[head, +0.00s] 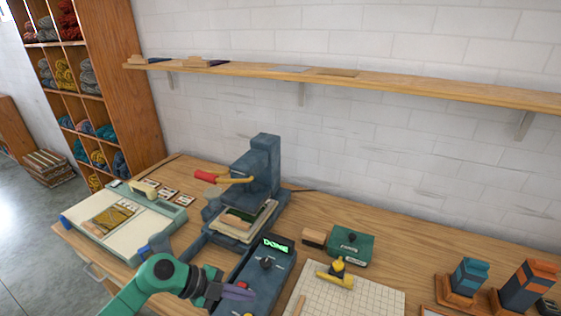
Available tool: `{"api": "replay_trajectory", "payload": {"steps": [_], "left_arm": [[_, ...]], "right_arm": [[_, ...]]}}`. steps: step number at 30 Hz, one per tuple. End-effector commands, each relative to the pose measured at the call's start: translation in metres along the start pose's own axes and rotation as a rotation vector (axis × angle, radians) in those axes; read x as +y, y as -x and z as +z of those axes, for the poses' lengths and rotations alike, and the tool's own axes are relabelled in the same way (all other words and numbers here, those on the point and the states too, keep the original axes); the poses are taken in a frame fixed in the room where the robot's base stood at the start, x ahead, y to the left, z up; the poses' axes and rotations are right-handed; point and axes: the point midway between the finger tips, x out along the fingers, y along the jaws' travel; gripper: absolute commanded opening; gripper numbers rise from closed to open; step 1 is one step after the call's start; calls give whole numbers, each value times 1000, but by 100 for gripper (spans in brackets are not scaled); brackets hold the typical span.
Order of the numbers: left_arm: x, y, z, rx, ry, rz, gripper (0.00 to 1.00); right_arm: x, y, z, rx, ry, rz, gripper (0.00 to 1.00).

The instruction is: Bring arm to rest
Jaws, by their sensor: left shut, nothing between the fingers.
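My left arm comes in from the bottom left. Its left gripper (238,293) is shut and empty, low over the front of the bench, beside the dark control box (262,268). The box's small display (277,246) shows green letters that read like "DONE". Whether the gripper touches the box cannot be told. My right gripper is not in view.
A blue-grey press (263,165) with a red-tipped lever stands behind the box. A pale tray (145,220) lies left, a gridded mat (370,299) right. A green block (351,247) and striped blocks (528,285) stand further right. A wall shelf (400,80) runs above.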

Motion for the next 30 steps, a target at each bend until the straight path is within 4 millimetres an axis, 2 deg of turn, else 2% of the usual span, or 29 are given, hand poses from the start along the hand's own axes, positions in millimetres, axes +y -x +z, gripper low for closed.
{"api": "replay_trajectory", "payload": {"steps": [2,3,5,6,8,9,10,11,13,15,18,21,23,30], "left_arm": [[-32,-2,-23,49,-15,-169,0],[-57,2,-37,75,-15,-310,0],[-101,22,-54,95,25,-570,0],[-126,44,-56,82,82,-746,0],[-149,81,-45,26,211,-974,0],[-153,104,-28,-35,324,-1098,0],[-150,120,-13,-90,420,-1173,0],[-142,133,4,-153,524,-1229,0],[-107,150,42,-310,778,-1286,0],[-62,151,68,-452,1005,-1251,0],[-2,140,80,-599,1247,-1121,0],[46,125,77,-689,1413,-967,0],[71,116,70,-727,1488,-869,0],[150,90,24,-801,1688,-465,0]], "right_arm": [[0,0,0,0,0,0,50],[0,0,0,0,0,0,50],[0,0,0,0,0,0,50],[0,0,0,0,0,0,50],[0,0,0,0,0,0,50],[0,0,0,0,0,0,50],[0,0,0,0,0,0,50],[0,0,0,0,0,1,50],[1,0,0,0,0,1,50],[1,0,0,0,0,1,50],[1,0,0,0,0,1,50],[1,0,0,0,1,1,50],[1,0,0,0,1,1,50],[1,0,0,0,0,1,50]]}}
